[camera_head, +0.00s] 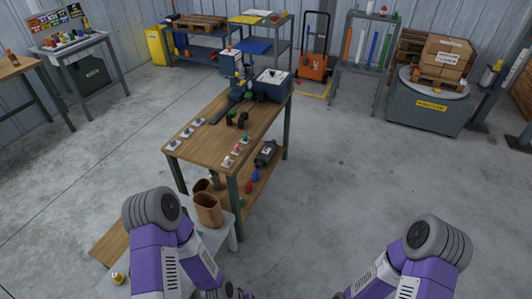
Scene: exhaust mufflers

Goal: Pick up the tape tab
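A wooden workbench (215,143) stands ahead of me. Small pieces on light pads (187,131) lie in a row along its left side. Several more small pieces with coloured tops (234,152) lie along its right side. I cannot tell which, if any, is the tape tab; they are too small. My purple left and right arms reach in at the bottom, well short of the bench top. Neither gripper's fingers can be made out; the ends of both arms run off the bottom edge.
A blue-grey machine (271,85) stands at the bench's back. Dark parts (238,118) lie mid-bench. Below, the lower shelf holds a dark box (265,153) and small bottles. A brown open container (208,209) stands on a grey stand near my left arm. Floor to the right is clear.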

